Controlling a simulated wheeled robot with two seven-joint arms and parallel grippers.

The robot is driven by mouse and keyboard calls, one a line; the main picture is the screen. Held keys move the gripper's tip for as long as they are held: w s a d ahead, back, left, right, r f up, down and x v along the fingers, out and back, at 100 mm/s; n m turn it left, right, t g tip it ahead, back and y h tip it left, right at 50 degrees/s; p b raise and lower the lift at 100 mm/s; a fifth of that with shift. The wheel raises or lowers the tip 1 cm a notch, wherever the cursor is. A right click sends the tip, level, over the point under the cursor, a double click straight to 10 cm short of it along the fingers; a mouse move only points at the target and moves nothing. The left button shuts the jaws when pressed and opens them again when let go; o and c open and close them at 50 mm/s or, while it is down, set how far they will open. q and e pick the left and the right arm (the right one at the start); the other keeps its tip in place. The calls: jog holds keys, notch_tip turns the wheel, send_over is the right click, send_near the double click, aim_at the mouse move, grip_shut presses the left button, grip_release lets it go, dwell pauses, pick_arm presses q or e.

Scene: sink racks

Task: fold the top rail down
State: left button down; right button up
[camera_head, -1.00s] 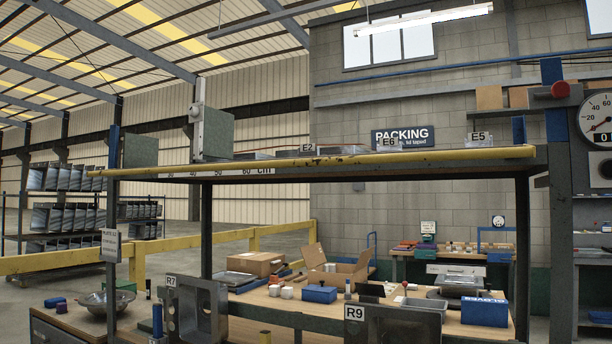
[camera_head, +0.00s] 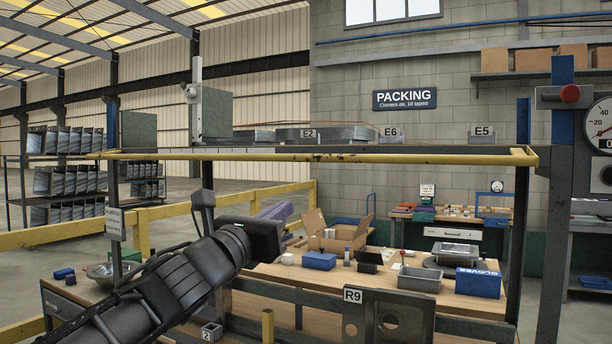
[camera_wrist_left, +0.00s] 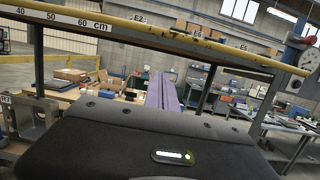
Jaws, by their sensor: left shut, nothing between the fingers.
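The yellow top rail (camera_head: 330,158) runs across the front of the high shelf, roughly level. It also crosses the upper part of the left wrist view (camera_wrist_left: 130,33). My left arm comes in from the lower left of the head view. My left gripper (camera_head: 275,212), with purple fingers, is below the rail, left of its middle, and apart from it in the picture. In the left wrist view the purple fingers (camera_wrist_left: 162,92) are together with nothing between them. My right gripper is not in view.
Below are an open carton (camera_head: 335,236), a blue box (camera_head: 319,261), a grey bin (camera_head: 419,279) and the R9 sink (camera_head: 388,318). A dark post (camera_head: 553,220) stands at the right.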

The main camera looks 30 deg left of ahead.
pick_arm(q)
jog(key=shift+w, duration=0.15)
jog(key=w+r+p, duration=0.6)
jog(key=w, duration=0.3)
jog(key=shift+w, duration=0.4)
jog(key=shift+r, duration=0.1)
